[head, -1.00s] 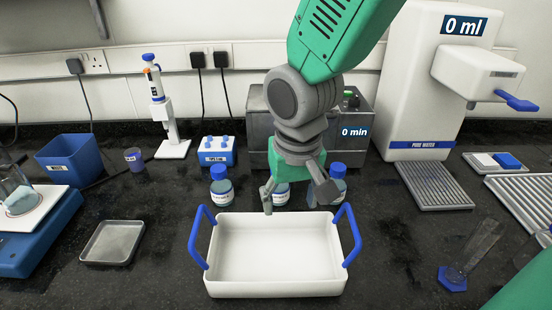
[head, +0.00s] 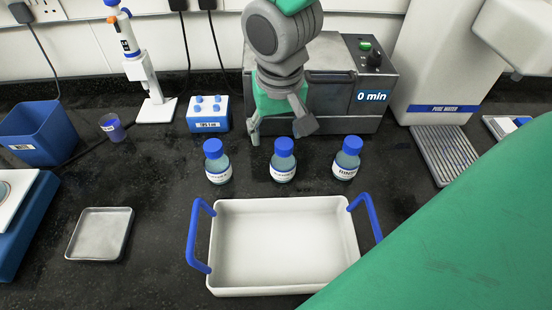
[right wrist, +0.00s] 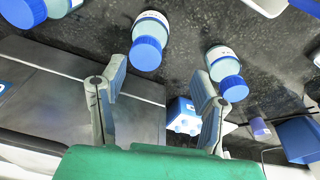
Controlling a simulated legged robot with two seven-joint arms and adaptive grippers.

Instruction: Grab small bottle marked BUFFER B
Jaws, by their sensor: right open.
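Three small bottles with blue caps and white labels stand upright in a row: a left bottle (head: 218,168), a middle bottle (head: 283,165) and a right bottle (head: 346,163). Their label print is too small to read surely, so I cannot tell which is BUFFER B. My right gripper (head: 280,132) is open and empty, behind the middle bottle in the head view and touching none. In the right wrist view, the middle bottle (right wrist: 150,32) lies beyond the open fingers (right wrist: 158,100), with the left bottle (right wrist: 223,65) to its right. My left gripper is out of view.
A white tray with blue handles (head: 283,284) stands in front of the bottles. A grey heating bath (head: 350,88) reading "0 min" stands behind my gripper. A blue tube rack (head: 208,122) is left of it. A small metal dish (head: 100,234) lies at front left. My green arm covers the lower right.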

